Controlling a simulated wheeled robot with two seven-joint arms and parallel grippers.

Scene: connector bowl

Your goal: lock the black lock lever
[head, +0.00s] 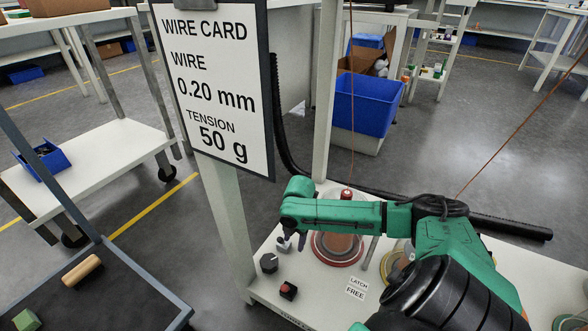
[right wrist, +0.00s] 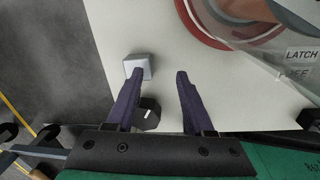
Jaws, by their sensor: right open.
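My right gripper (head: 294,240) hangs over the left part of a white machine top (head: 258,285). It also shows in the right wrist view (right wrist: 158,74), open, with nothing between its two dark fingers. A pale grey block (right wrist: 139,66) is at the left fingertip; I cannot tell whether they touch. A black knob (head: 269,262) sits left of and nearer than the gripper; in the right wrist view it (right wrist: 150,112) is partly behind the left finger. I cannot make out the black lock lever for sure. A "LATCH / FREE" label (head: 357,288) lies near my right arm, which hides the surface beside it.
A red-topped button (head: 288,290) is in front of the knob. A red-rimmed spool (head: 325,258) stands right of the gripper, below my forearm. A wire card (head: 215,85) and a post rise behind. A dark tray (head: 135,300) is at left.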

